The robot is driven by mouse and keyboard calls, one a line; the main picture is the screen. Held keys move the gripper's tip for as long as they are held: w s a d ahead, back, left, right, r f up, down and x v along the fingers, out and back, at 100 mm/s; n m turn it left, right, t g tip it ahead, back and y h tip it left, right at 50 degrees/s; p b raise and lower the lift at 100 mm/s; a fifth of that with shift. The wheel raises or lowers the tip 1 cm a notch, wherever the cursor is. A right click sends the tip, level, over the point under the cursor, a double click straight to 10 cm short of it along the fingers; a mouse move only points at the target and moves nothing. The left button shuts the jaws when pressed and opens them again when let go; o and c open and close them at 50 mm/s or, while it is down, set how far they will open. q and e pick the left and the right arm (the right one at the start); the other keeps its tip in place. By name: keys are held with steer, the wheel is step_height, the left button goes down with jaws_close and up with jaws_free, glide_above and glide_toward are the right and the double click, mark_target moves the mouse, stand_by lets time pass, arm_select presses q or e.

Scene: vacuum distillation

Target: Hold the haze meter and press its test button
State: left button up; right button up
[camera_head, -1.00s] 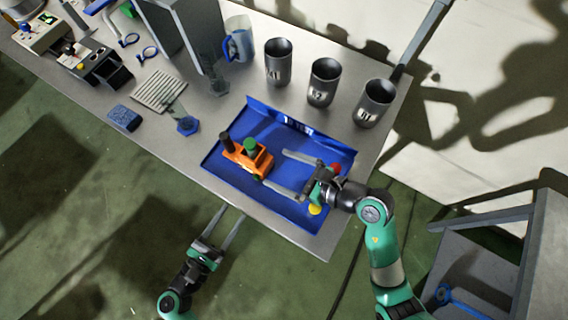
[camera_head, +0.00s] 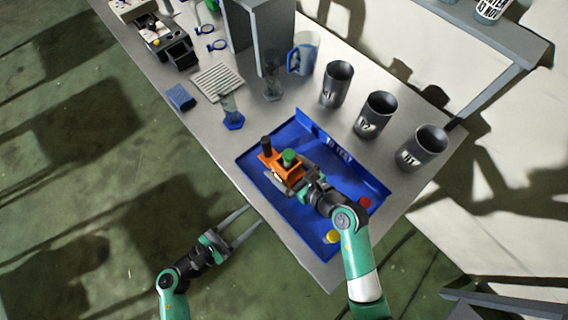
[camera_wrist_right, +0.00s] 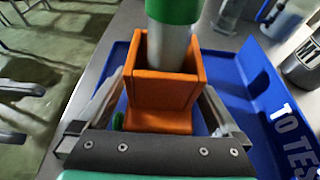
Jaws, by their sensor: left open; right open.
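The orange haze meter (camera_head: 279,170) sits in the blue tray. A green-capped vial (camera_head: 288,156) stands in its square well and a dark knob rises at its far end. My right gripper (camera_head: 287,177) is open, its fingers on either side of the orange body. The wrist view also shows the orange well (camera_wrist_right: 160,90) between the two fingers; I cannot tell whether they touch it. A small green part (camera_wrist_right: 118,120) shows low at the left; I cannot tell whether it is the test button. My left gripper (camera_head: 254,215) is open and empty, just off the table's front edge.
The blue tray (camera_head: 318,222) also holds a red disc (camera_head: 364,202) and a yellow disc (camera_head: 333,237). Several dark cups (camera_head: 378,115) stand behind it. A blue-footed glass cylinder (camera_head: 231,112) and a blue sponge (camera_head: 181,97) are to the left.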

steer(key=shift+w+a+f, duration=0.1)
steer(key=shift+w+a, duration=0.05)
steer(key=shift+a, duration=0.05)
steer(key=shift+c, duration=0.2)
jaws_close()
arm_select(q)
steer(key=shift+s+d, duration=0.2)
steer(key=c, duration=0.3)
steer(key=shift+s+d+r+g+h, duration=0.15)
steer(key=shift+s+d+g+h, duration=0.2)
steer(key=shift+s+g+h, duration=0.3)
steer(key=shift+c, duration=1.2)
steer(key=shift+s+a+n, duration=0.3)
steer(key=shift+s+a, duration=0.35)
steer(key=shift+s, duration=0.1)
steer(key=shift+c, duration=1.2)
arm_select(e)
steer(key=shift+d, duration=0.1)
arm_select(q)
steer(key=a+n+t+y, duration=0.1)
steer(key=a, duration=0.2)
steer(key=shift+s+a, duration=0.15)
steer(key=shift+s, duration=0.05)
jaws_close()
steer(key=shift+a, duration=0.2)
